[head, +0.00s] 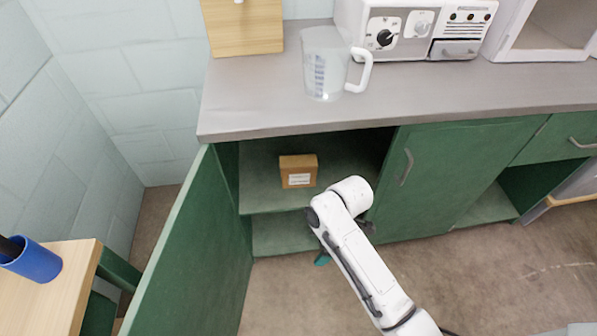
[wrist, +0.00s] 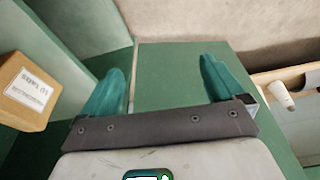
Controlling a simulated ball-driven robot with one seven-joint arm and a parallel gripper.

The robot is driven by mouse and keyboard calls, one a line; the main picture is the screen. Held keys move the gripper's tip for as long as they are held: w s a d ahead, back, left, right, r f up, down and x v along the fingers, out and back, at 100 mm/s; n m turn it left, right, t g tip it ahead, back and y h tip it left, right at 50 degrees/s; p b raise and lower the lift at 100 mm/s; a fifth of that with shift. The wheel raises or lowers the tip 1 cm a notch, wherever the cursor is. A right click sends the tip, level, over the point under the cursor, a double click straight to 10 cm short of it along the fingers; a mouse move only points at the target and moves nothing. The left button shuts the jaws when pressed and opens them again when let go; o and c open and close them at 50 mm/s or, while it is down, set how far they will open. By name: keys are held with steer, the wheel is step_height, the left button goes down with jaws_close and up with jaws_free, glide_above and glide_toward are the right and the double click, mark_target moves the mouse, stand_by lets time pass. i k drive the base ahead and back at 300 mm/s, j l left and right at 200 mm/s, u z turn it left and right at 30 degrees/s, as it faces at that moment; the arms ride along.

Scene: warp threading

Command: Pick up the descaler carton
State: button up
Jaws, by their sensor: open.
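A small brown carton (head: 298,163) with a white label stands on the upper shelf of the open green cabinet. In the wrist view the carton (wrist: 22,92) is at the left edge, partly cut off, with its label tilted and too small to read surely. My gripper (head: 322,259) is mostly hidden behind my white arm in the head view; a teal finger shows low, below the carton. In the wrist view my gripper (wrist: 163,82) has its two teal fingers wide apart with nothing between them. The carton lies outside the left finger, apart from it.
The open cabinet door (head: 190,250) stands out on the left, and a closed door (head: 432,180) is on the right. The countertop (head: 250,105) overhangs the shelf and bears a measuring jug (head: 324,75). A blue cup (head: 38,262) stands on a wooden surface at left.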

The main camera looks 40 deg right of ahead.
mark_target(297, 170)
steer(key=i+l, duration=0.15)
steer(key=l, duration=0.15)
steer(key=i+l, duration=0.1)
steer(key=l, duration=0.25)
steer(key=i+l, duration=0.15)
steer(key=l, duration=0.15)
steer(key=i+l, duration=0.1)
steer(key=l, duration=0.25)
